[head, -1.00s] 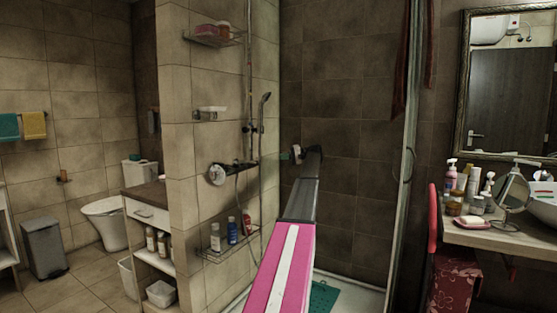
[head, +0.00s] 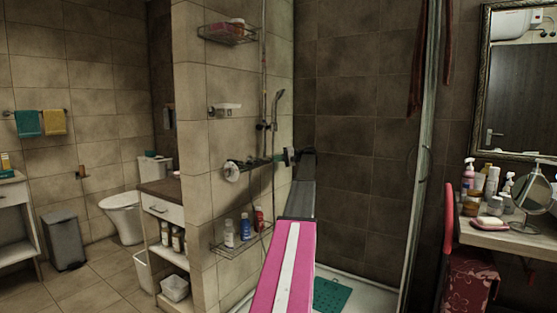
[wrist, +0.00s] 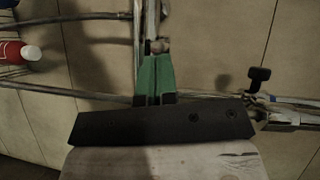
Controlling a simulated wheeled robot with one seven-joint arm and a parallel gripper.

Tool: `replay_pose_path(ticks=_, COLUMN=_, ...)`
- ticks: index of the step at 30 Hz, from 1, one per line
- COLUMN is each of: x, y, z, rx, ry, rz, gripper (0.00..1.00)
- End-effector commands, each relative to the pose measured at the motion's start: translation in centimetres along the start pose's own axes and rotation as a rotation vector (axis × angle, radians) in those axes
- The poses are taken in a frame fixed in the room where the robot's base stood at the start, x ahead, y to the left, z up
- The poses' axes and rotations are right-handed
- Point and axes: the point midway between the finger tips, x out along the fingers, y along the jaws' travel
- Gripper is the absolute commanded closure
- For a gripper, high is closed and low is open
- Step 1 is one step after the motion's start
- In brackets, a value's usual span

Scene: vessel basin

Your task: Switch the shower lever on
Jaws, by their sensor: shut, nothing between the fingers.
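The shower mixer is a dark horizontal bar (head: 252,163) on the tiled wall in the head view, with a round silver knob (head: 232,173) at its left end. My gripper (head: 287,156) is just right of the bar's right end; whether they touch cannot be told. In the wrist view its green fingers (wrist: 155,75) are shut and empty, close to thin metal tubes. A small black handle-like part (wrist: 259,77) on chrome fittings stands to the right of the fingers, apart from them. I cannot tell for sure whether it is the lever.
A wire rack (head: 240,238) with bottles hangs below the mixer. A glass panel edge (head: 420,150) stands at the right. A red bottle (wrist: 20,52) shows in the wrist view.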

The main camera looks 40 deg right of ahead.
Motion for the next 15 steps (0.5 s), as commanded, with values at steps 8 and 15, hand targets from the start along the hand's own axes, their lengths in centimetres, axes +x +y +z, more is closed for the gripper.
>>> replay_pose_path(ticks=8, x=0.02, y=-0.01, z=0.10, rx=0.001, ry=0.005, rz=0.001, gripper=1.00)
replay_pose_path(ticks=15, x=0.26, y=-0.11, z=0.74, rx=0.007, ry=0.051, rz=0.007, gripper=1.00)
